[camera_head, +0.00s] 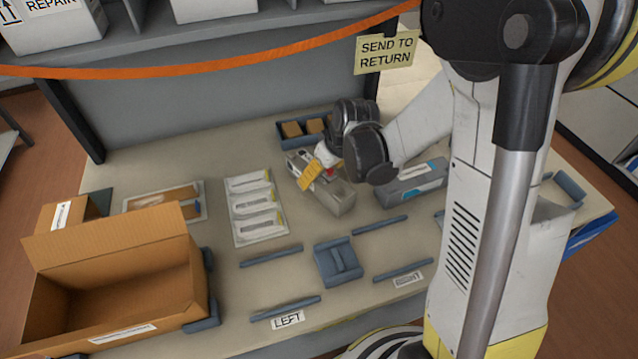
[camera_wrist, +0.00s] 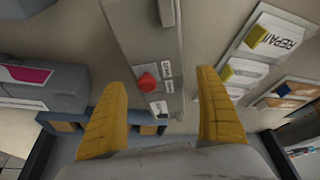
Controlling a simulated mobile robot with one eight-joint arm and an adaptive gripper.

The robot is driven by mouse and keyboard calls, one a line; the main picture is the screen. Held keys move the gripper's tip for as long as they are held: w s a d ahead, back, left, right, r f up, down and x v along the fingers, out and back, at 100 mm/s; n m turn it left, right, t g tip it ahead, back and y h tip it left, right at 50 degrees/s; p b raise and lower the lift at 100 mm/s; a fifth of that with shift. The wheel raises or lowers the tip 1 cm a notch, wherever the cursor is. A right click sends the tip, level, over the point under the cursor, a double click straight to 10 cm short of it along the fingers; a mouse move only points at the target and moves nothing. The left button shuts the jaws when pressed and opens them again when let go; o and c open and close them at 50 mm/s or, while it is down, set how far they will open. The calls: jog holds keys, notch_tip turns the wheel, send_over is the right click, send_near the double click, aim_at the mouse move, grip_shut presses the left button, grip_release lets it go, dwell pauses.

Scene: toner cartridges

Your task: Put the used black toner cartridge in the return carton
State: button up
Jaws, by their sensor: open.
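My gripper (camera_head: 318,174) is open, low over the back middle of the table. In the wrist view its two yellow fingers (camera_wrist: 161,78) stand either side of a light grey box-shaped unit with a red knob (camera_wrist: 150,50); contact cannot be told. That unit (camera_head: 338,196) also shows under my gripper in the head view. I cannot tell by colour which is the used black toner cartridge. An open brown carton (camera_head: 110,240) stands at the front left; its label is too small to read.
White trays (camera_head: 256,208) and a tray with brown pieces (camera_head: 165,198) lie between carton and gripper. A blue bin (camera_head: 290,131) with brown blocks is behind. Blue-grey holders (camera_head: 337,262) sit in front, near a LEFT label (camera_head: 288,319).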

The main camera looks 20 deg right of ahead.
jog(key=shift+x, duration=1.15)
jog(key=shift+r, duration=0.1)
jog(key=c, duration=1.5)
jog(key=shift+r, duration=0.1)
